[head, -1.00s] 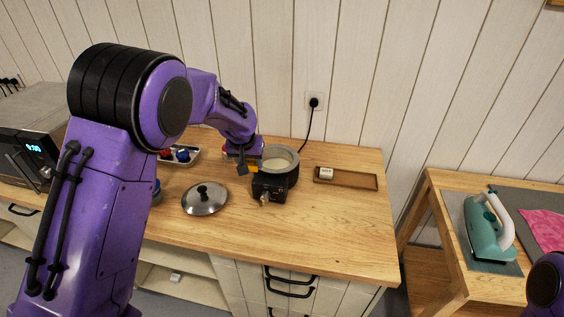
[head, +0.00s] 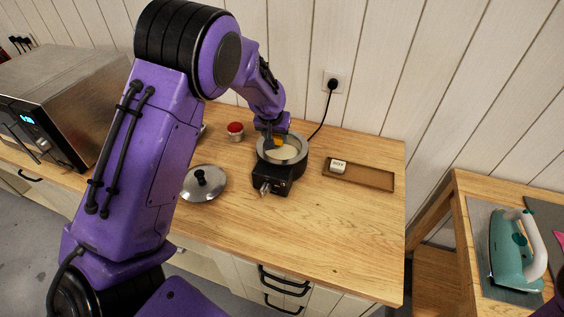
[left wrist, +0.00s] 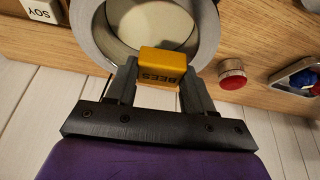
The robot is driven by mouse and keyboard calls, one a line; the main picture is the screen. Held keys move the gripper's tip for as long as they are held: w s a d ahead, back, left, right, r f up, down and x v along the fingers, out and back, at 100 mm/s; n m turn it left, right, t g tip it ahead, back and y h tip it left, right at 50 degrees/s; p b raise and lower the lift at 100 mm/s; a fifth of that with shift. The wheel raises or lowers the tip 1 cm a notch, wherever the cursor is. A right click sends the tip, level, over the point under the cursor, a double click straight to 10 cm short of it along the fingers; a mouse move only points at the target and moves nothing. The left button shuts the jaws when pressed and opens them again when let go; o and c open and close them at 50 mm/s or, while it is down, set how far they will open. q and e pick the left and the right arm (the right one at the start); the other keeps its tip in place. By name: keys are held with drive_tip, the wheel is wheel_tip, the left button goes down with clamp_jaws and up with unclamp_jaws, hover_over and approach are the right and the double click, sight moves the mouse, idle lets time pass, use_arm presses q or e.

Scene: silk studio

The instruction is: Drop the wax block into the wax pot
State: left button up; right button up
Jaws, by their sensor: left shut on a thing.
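The wax block is yellow with "BEES" lettering; it shows in the left wrist view (left wrist: 163,66) and as a small yellow patch in the head view (head: 279,141). My left gripper (left wrist: 158,78) is shut on it, one finger at each end. In the head view my left gripper (head: 271,139) is over the back-left part of the wax pot (head: 263,158). The grey round pot (left wrist: 92,38) has pale wax inside. In the wrist view the block overlaps the pot's near rim and opening. My right gripper is out of view.
A wooden tray (head: 372,178) with a white "SOY" block (head: 338,166) is to the right. A black cord (head: 323,122) runs to the wall socket. Front counter is clear.

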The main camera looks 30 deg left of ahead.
use_arm(q)
drive_tip(key=shift+w+f, duration=0.95)
drive_tip(key=shift+w, duration=0.05)
drive_tip(key=shift+s+r, duration=0.1)
drive_tip(key=o, duration=0.9)
drive_tip(key=shift+s+d+r, duration=0.1)
drive_tip(key=shift+s+r, duration=0.05)
drive_tip(key=shift+s, duration=0.1)
drive_tip(key=shift+o, duration=1)
drive_tip(key=shift+s+r, duration=0.1)
drive_tip(key=shift+s, duration=0.1)
drive_tip(key=b+v, duration=0.2)
drive_tip(key=v, duration=0.8)
drive_tip(key=shift+r+b, duration=0.2)
drive_tip(key=shift+b, duration=0.2)
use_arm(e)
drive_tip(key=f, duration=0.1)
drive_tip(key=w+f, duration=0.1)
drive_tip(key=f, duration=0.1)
